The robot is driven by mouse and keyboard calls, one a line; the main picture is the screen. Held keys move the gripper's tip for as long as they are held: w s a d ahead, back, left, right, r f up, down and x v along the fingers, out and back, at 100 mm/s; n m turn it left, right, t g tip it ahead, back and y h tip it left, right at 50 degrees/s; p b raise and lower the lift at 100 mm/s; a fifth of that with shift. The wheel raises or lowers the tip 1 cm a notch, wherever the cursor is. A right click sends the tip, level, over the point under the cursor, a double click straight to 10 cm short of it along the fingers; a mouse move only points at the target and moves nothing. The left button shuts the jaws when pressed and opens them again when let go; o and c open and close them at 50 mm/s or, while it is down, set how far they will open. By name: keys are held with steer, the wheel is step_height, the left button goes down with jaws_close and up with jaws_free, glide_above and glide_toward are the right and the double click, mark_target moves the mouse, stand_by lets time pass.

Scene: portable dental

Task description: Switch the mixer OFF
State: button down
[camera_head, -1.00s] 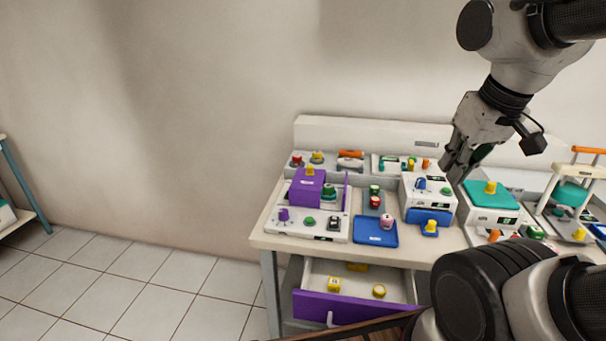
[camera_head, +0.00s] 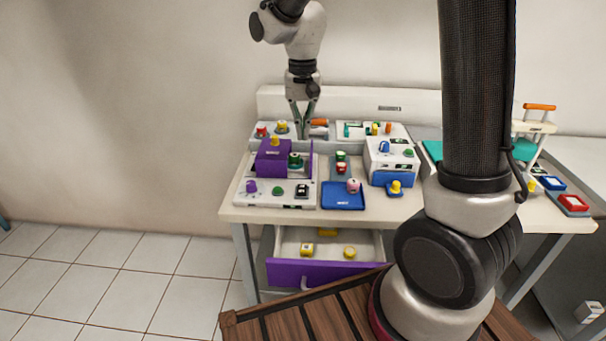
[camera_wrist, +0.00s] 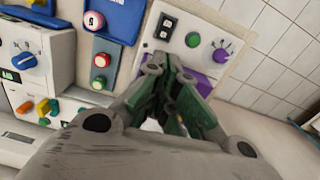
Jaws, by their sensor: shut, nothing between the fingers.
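No label marks the mixer clearly. A white unit (camera_head: 235,191) with a purple lidded block (camera_head: 272,158) stands at the table's left. Its front panel carries a purple knob (camera_head: 251,187), a green button (camera_head: 277,191) and a black switch-like part (camera_head: 302,191). In the wrist view, the black part (camera_wrist: 166,26), green button (camera_wrist: 193,39) and purple knob (camera_wrist: 221,55) lie beyond my fingers. My gripper (camera_head: 303,133) points down behind the purple block's right side, shut and empty. In the wrist view, my gripper (camera_wrist: 172,90) covers much of the block. I cannot tell whether it touches anything.
A blue tray (camera_head: 331,201) holds a pink-topped piece (camera_head: 353,186). A white unit with a blue knob (camera_head: 384,147) stands right of it. An open purple-fronted drawer (camera_head: 285,273) with yellow pieces juts out below. A wooden surface (camera_head: 270,323) lies in front.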

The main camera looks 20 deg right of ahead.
steer(key=shift+m, duration=0.5)
steer(key=shift+f, duration=0.15)
glide_toward(302, 190)
steer(key=w+f, duration=0.1)
steer(key=f, duration=0.1)
steer(key=w+d+f, duration=0.1)
steer(key=f, duration=0.1)
steer(key=w+f, duration=0.1)
steer(key=f, duration=0.2)
steer(key=shift+w+d, duration=0.15)
steer(key=shift+f, duration=0.15)
steer(key=shift+w+d+f+g, duration=0.15)
steer(key=shift+f+g, duration=0.1)
steer(key=shift+g, duration=0.15)
steer(key=shift+r, duration=0.1)
steer(key=shift+r, duration=0.75)
